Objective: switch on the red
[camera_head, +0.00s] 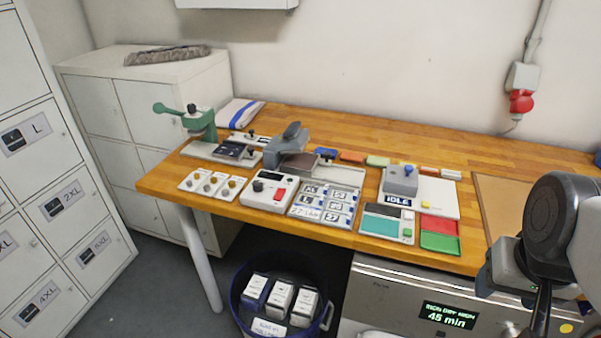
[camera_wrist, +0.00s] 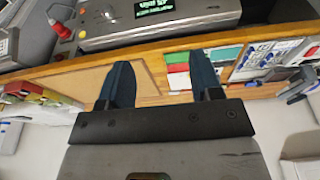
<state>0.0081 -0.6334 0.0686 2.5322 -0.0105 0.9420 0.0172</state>
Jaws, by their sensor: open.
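A red switch (camera_head: 278,195) sits on a white control box (camera_head: 262,203) with a black knob, near the table's front edge in the head view. Another red item is the red half (camera_head: 441,226) of a red-and-green tray, further right; the tray also shows in the wrist view (camera_wrist: 178,82). My gripper (camera_wrist: 163,82) is open and empty, with its two dark blue fingers apart. In the head view my arm is at the right edge, well to the right of the control box. I cannot tell whether the red switch is on.
A green hand press (camera_head: 200,122) and a grey clamp device (camera_head: 288,147) stand at the left of the wooden table. A blue-knobbed box (camera_head: 401,180) with an IDLE label stands mid-right. A red wall plug (camera_head: 521,101) hangs behind. A blue bin (camera_head: 243,326) stands below.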

